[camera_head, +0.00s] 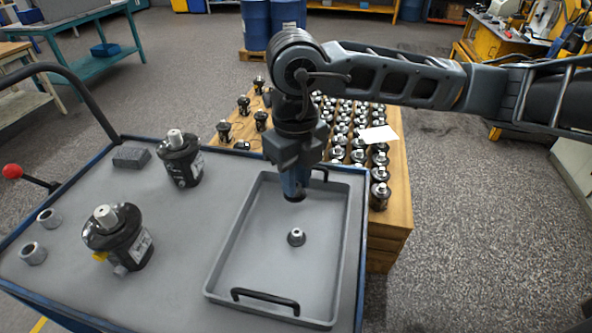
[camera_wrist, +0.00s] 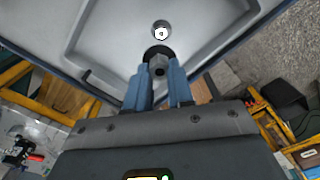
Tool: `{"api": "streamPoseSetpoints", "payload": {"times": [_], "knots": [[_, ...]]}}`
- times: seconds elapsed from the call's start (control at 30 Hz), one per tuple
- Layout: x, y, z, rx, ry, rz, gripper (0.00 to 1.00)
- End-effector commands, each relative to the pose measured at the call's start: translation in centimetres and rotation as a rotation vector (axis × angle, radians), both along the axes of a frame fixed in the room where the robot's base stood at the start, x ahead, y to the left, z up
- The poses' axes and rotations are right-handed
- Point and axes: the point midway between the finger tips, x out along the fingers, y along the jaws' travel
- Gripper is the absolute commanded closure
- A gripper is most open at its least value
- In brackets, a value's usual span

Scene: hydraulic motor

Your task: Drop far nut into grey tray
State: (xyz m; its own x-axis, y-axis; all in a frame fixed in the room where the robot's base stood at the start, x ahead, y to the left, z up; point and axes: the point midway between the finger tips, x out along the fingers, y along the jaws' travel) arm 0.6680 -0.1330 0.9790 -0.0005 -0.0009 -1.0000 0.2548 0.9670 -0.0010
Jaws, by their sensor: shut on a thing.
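The grey tray (camera_head: 225,245) lies on the cart top, and its floor and rim fill the upper part of the wrist view (camera_wrist: 105,30). My gripper (camera_head: 295,194) points down over the tray's far part. In the wrist view its blue fingers (camera_wrist: 159,80) are shut on a small nut (camera_wrist: 157,65), with a grey hex part and a dark round part showing. In the head view the fingers mostly hide this nut. Another small nut-like part (camera_head: 296,237), dark with a bright top, stands on the tray floor, apart from the held one; it also shows in the wrist view (camera_wrist: 161,31).
Two black motors (camera_head: 180,158) (camera_head: 118,237) stand on the cart left of the tray. The tray's near floor is clear.

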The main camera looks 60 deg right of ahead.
Motion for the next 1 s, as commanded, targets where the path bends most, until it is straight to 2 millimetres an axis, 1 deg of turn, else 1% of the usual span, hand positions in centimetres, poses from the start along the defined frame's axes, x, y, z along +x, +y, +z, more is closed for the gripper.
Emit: {"api": "streamPoseSetpoints", "payload": {"times": [0.13, 0.27, 0.6, 0.7, 1.0], "knots": [[-0.2, -0.3, -0.4, 0.001, 0.000, -0.004, 1.00], [-0.2, -0.2, -1.4, 0.002, 0.000, -0.004, 1.00], [-0.1, -0.2, -5.1, 0.002, -0.001, -0.004, 1.00], [-0.1, -0.2, -5.8, 0.002, -0.001, -0.004, 1.00], [-0.1, -0.2, -6.0, 0.001, 0.000, -0.004, 1.00]]}}
